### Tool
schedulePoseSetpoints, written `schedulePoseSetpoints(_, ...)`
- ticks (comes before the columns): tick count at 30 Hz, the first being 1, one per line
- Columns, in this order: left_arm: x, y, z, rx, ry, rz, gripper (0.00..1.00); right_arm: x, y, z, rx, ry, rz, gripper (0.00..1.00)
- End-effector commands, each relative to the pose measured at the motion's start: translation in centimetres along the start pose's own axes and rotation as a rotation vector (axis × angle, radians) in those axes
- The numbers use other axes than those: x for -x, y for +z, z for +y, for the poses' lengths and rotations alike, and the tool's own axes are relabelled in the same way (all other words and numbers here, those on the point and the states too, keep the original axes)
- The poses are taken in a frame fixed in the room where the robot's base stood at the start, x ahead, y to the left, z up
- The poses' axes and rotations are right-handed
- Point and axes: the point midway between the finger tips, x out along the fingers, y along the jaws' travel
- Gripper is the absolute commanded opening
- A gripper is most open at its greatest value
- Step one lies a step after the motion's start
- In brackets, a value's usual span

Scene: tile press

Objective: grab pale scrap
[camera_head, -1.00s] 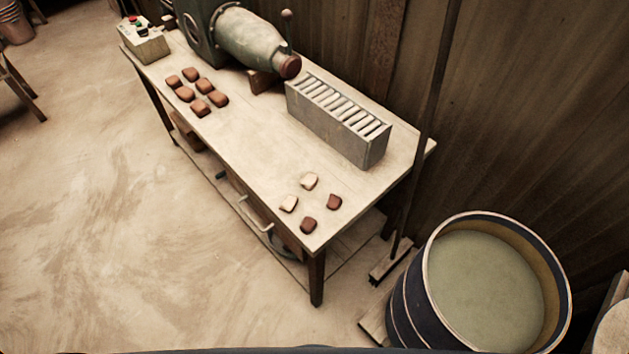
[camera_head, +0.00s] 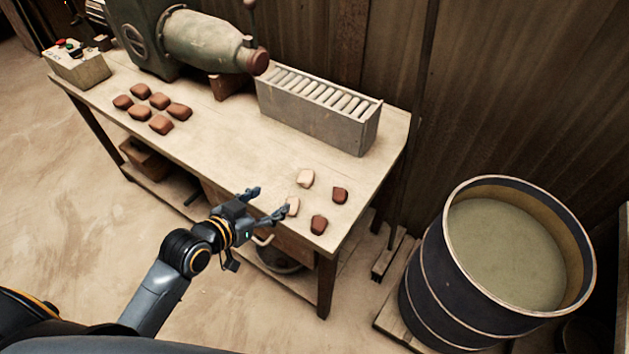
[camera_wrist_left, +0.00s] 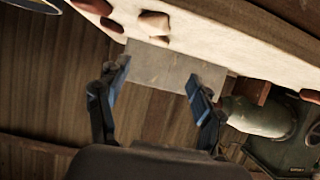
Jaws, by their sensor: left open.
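Two pale scraps lie near the right end of the workbench. The farther pale scrap (camera_head: 305,178) is in plain view. The nearer pale scrap (camera_head: 293,206) is close to the front edge, partly hidden by a fingertip of my left gripper (camera_head: 271,201). That gripper is open and empty at the bench's front edge, just left of the nearer scrap; contact cannot be told. In the left wrist view the open fingers (camera_wrist_left: 158,78) stand wide apart, with pale pieces (camera_wrist_left: 154,21) beyond them near the top. My right gripper is not in view.
Two dark red scraps (camera_head: 340,195) lie right of the pale ones on the bench (camera_head: 225,145). A grey metal box of upright slats (camera_head: 315,122), a green press (camera_head: 205,40) and several brown lumps (camera_head: 160,124) stand farther left. A barrel (camera_head: 425,290) stands right.

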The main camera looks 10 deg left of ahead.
Motion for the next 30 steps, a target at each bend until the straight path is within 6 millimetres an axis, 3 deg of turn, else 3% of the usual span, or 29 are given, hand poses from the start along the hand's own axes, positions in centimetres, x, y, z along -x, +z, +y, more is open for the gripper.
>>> schedulePoseSetpoints(12, -7.2, -0.3, 0.0, 0.002, 0.001, 0.007, 0.67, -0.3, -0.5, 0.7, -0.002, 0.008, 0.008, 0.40)
schedulePoseSetpoints(20, -9.2, -0.4, 0.1, 0.001, 0.001, 0.006, 0.67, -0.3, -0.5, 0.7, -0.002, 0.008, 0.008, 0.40)
schedulePoseSetpoints(30, -13.4, -0.5, 0.1, 0.000, 0.000, 0.005, 0.67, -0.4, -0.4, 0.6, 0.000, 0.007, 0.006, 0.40)
